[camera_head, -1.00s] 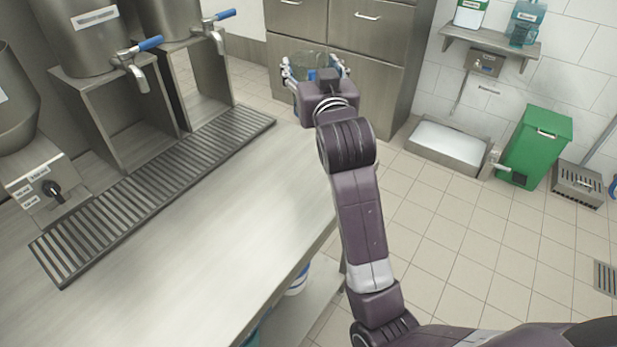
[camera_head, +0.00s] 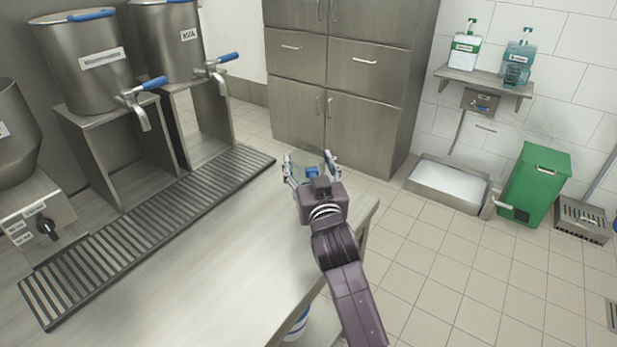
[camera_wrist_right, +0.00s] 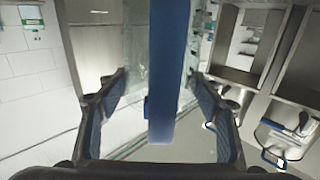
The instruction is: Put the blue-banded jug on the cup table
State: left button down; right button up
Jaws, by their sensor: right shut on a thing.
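My right gripper (camera_head: 310,166) is shut on a clear, see-through jug (camera_wrist_right: 168,70) with a blue band. In the right wrist view the blue band runs upright between the two fingers, with clear walls on either side. In the head view the jug is mostly hidden by the gripper and shows only as a pale patch between the fingers. The gripper appears over the far right corner of the steel table (camera_head: 200,265). I cannot tell its height above the top. My left gripper is not in view.
Steel urns with blue-handled taps (camera_head: 140,95) stand along the table's left side, behind a slatted drip grate (camera_head: 150,225). The table's middle is bare. A steel cabinet (camera_head: 350,100) stands beyond. A green bin (camera_head: 535,185) and floor basin (camera_head: 448,183) are at right.

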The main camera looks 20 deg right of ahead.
aim_at(309, 176)
notch_tip(309, 176, down, 4)
jog(key=shift+f, duration=0.1)
jog(key=shift+f+b, duration=0.15)
jog(key=shift+b, duration=0.15)
jog(key=o, duration=1.6)
jog(key=shift+c, duration=0.2)
jog(key=shift+r, duration=0.2)
